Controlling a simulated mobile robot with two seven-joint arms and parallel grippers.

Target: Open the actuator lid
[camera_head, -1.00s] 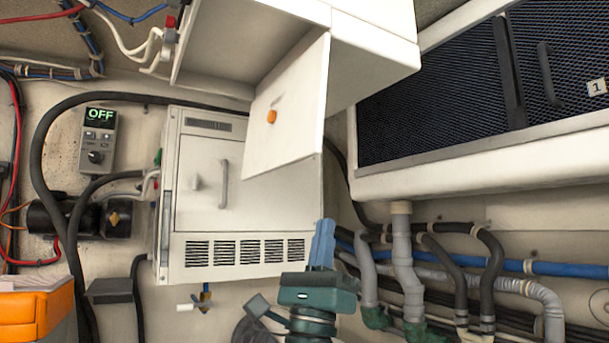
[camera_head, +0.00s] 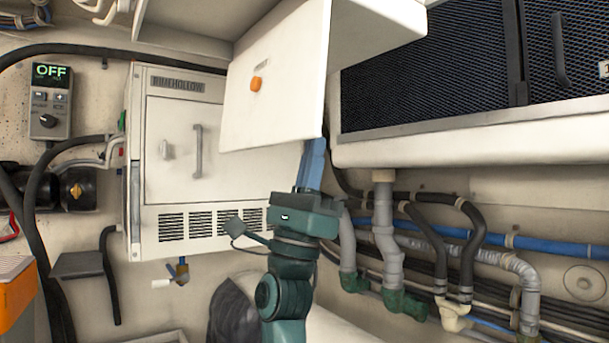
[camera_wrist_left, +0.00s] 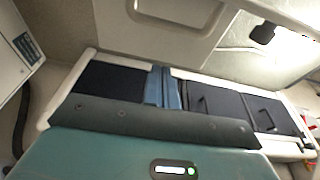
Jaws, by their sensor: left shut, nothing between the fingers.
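A white panel with an orange knob (camera_head: 256,84) hangs tilted down from the overhead locker (camera_head: 375,40). Below and behind it is a white cabinet labelled RIMEHOLLOW (camera_head: 180,85), its door with a vertical handle (camera_head: 197,150) closed. I cannot tell which of these is the actuator lid. My left gripper (camera_head: 314,150) points up at the panel's lower right corner, its blue fingers together and empty. The panel's lower edge seems to cover the fingertips; contact cannot be told. The shut fingers also show in the left wrist view (camera_wrist_left: 163,88). My right gripper is not in view.
Dark mesh doors (camera_head: 430,80) in a white frame are at upper right. Grey and black pipes (camera_head: 385,235) run right of my arm. A control box reading OFF (camera_head: 50,100) and an orange-sided box (camera_head: 15,300) are at left. A small valve (camera_head: 178,272) hangs below the cabinet.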

